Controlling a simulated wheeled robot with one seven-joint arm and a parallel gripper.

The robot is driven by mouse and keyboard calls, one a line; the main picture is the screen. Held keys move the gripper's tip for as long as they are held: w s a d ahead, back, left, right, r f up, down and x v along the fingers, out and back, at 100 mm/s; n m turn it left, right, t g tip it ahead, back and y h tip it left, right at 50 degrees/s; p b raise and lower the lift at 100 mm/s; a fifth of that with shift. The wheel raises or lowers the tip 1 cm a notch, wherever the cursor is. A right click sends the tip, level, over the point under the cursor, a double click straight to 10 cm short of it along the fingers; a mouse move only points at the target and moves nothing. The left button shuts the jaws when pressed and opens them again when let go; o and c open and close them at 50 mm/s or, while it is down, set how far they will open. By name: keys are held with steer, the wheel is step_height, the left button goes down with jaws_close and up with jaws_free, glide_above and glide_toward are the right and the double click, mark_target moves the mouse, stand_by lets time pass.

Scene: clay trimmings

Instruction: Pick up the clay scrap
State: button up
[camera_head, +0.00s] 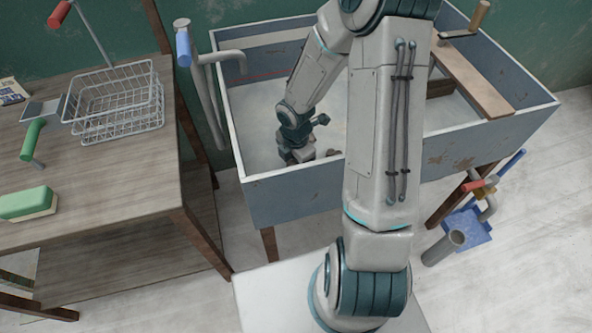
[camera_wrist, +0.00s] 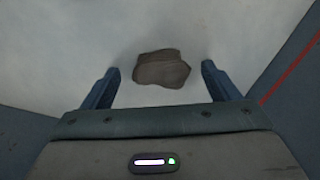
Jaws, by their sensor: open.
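The clay scrap (camera_wrist: 162,70) is a brown, rough-edged lump lying on the pale floor of the trough in the wrist view. My gripper (camera_wrist: 160,72) is open, with one blue finger to the left of the scrap and one to the right. Gaps show between the scrap and both fingers, and I see no contact. In the head view, my gripper (camera_head: 298,155) is down inside the trough near its front wall. A small brownish bit shows beside it there, but I cannot tell clearly whether it is the scrap.
The blue-grey trough (camera_head: 400,175) has raised walls around my gripper. A wooden board (camera_head: 470,80) lies across its right side. A wooden table (camera_head: 120,190) at left carries a wire basket (camera_head: 115,100), a green-handled tool (camera_head: 33,140) and a green sponge (camera_head: 28,203). Bent pipes (camera_head: 208,95) stand by the left wall.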

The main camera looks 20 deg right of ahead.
steer(key=shift+f, duration=0.4)
steer(key=shift+r, duration=0.1)
steer(key=c, duration=1)
steer(key=shift+c, duration=0.2)
